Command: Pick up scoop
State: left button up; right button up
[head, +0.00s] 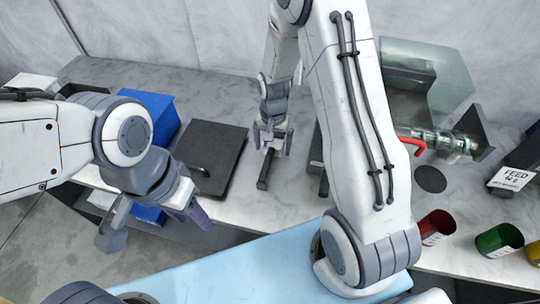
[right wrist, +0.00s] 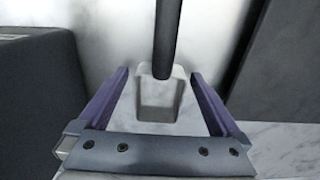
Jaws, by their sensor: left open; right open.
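The scoop shows its black handle (head: 265,172) in the head view, lying on the grey counter below my right gripper (head: 273,146). In the right wrist view the handle (right wrist: 168,35) runs up the picture from a pale grey scoop bowl (right wrist: 160,105). The bowl appears between the two purple fingers of my right gripper (right wrist: 161,78), which is open and holds nothing. My own fingers hide the bowl in the head view. My left gripper (head: 157,228) is open and empty at the left, in front of the counter and away from the scoop.
A dark flat panel (head: 222,140) lies left of the scoop, with a blue bin (head: 157,113) beyond. On the right stand a glass-sided machine (head: 425,70) with a red handle (head: 412,142), a feed sign (head: 511,179), a red cup (head: 436,226) and a green cup (head: 498,239).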

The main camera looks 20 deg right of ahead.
jog(key=c, duration=1.5)
